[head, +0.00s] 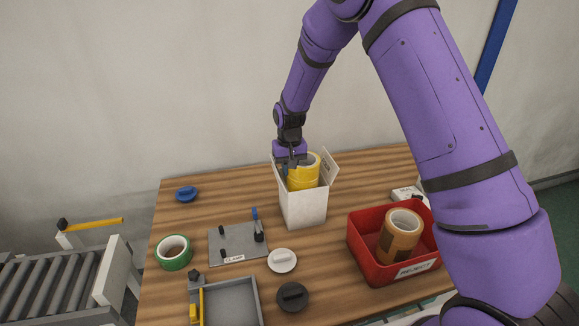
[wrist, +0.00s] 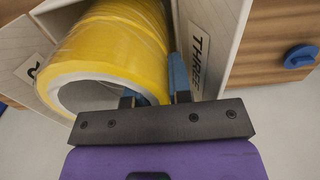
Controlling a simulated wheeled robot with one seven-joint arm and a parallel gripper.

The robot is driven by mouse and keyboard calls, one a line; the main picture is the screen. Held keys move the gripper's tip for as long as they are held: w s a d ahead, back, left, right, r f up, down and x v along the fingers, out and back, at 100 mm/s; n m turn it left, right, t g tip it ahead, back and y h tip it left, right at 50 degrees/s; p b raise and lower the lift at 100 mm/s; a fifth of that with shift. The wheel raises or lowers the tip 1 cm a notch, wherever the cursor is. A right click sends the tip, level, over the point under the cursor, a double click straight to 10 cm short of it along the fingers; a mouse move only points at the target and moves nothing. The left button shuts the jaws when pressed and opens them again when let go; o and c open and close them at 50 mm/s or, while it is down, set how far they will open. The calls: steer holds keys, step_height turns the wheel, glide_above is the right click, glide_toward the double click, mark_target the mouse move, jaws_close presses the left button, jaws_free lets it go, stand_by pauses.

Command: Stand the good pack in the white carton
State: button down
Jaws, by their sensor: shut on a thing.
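The white carton (head: 304,212) stands upright on the table with its flaps open. The good pack, a yellow tape pack (head: 303,174), is upright in the mouth of the carton, its top part showing above the rim. My gripper (head: 289,164) is at the carton's left side and shut on the pack's wall. In the wrist view the yellow pack (wrist: 110,45) lies between the carton walls, and my blue fingertips (wrist: 152,85) are at its edge, one inside its hollow core. One carton wall reads THREE. Whether the pack touches the carton's floor is hidden.
A red REJECT bin (head: 376,262) holds a brown tape pack (head: 400,235). A clamp plate (head: 238,244), green roll (head: 174,252), white disc (head: 282,261), black disc (head: 293,297), blue disc (head: 186,194) and grey tray (head: 232,303) lie on the table. A roller conveyor (head: 66,288) stands left.

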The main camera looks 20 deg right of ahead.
mark_target(290, 178)
steer(key=shift+f, duration=0.95)
steer(key=shift+s+f, duration=0.25)
steer(key=shift+f, duration=0.35)
steer(key=shift+w+f, duration=0.15)
steer(key=shift+f, duration=0.35)
steer(key=c, duration=0.7)
jaws_free()
steer(key=shift+c, duration=0.2)
steer(key=shift+r, duration=3.55)
